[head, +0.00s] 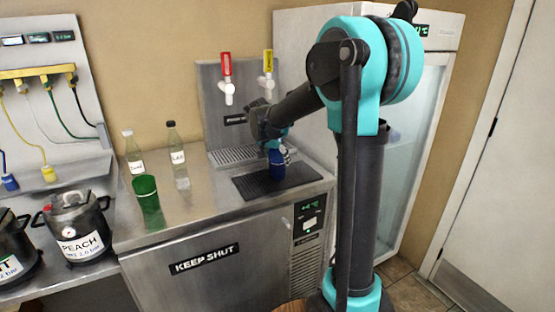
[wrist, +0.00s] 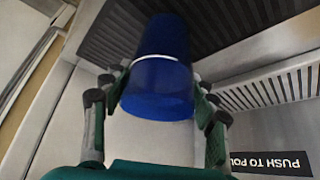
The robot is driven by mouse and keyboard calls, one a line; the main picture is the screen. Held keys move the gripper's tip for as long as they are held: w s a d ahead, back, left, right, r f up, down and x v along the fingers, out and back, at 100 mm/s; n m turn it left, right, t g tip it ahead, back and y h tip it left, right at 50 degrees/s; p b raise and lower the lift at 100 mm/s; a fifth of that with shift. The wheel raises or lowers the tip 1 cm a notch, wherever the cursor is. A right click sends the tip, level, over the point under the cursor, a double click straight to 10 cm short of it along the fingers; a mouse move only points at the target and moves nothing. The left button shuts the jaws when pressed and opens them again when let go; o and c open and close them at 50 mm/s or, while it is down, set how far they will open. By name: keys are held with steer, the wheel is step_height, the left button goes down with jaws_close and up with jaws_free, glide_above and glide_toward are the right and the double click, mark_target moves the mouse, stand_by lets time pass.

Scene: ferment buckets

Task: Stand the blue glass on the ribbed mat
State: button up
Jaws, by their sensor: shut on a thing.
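The blue glass (head: 276,164) is over the black ribbed mat (head: 246,187) on the steel counter. In the wrist view the blue glass (wrist: 160,75) is between the two fingers of my gripper (wrist: 155,110), which is shut on it. The ribbed mat (wrist: 110,30) shows behind the glass there. In the head view my gripper (head: 277,148) is at the upper part of the glass and partly hides it. The glass looks about upright in the head view. I cannot tell whether its base touches the mat.
A green glass (head: 147,200) and two labelled bottles (head: 133,152) (head: 179,155) stand on the counter left of the mat. A steel drip tray (head: 236,155) with red and yellow taps above it is behind the mat. A glass-door fridge (head: 415,150) stands to the right.

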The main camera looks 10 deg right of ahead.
steer(key=o, duration=1.7)
steer(key=shift+f, duration=0.1)
steer(key=v, duration=1.2)
steer(key=s+d+f+n+y, duration=0.1)
steer(key=s+d+f+n, duration=0.2)
steer(key=s+f, duration=0.9)
steer(key=s+d+f+n+y, duration=0.2)
steer(key=s+d+f+n, duration=0.2)
steer(key=s+f, duration=0.8)
steer(key=s, duration=0.3)
steer(key=shift+d+f+n+g+y, duration=0.25)
steer(key=shift+d+n+g+y, duration=0.05)
steer(key=shift+d, duration=0.05)
